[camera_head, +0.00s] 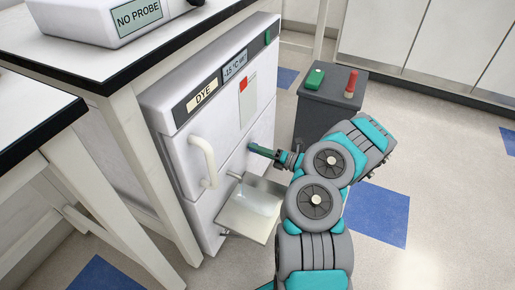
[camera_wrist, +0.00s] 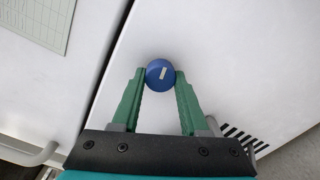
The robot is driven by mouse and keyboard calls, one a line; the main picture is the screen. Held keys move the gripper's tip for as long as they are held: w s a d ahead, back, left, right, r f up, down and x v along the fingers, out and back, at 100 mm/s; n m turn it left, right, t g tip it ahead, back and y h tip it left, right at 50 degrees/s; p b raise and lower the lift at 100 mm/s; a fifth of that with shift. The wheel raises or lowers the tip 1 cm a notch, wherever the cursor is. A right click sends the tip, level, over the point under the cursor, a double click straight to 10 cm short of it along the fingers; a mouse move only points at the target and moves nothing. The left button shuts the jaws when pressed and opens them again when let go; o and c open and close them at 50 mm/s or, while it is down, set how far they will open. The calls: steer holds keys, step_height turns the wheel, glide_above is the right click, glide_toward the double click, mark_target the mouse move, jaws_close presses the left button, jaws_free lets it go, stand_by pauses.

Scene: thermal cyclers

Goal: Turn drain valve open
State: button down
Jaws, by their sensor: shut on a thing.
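The drain valve is a round blue knob (camera_wrist: 160,73) with a short pale mark, on the white front of the cabinet (camera_head: 230,120) labelled DYE. The pale mark is slightly tilted from upright in the wrist view. My gripper (camera_wrist: 160,76) has its green fingers shut on the knob, one tip on each side. In the head view my gripper (camera_head: 256,149) reaches the cabinet's lower front, and the knob is hidden there. A shallow metal tray (camera_head: 250,208) sticks out below the gripper.
A dark grey box (camera_head: 325,112) with a green button and a red-topped handle stands right of the cabinet. A white door handle (camera_head: 203,160) is left of the gripper. White benches (camera_head: 95,62) with black edges flank the left. Floor at right is clear.

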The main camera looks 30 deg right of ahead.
steer(key=shift+m, duration=1.2)
steer(key=shift+c, duration=2.1)
jaws_free()
steer(key=v, duration=0.7)
steer(key=shift+s+d, duration=0.25)
steer(key=shift+s, duration=0.05)
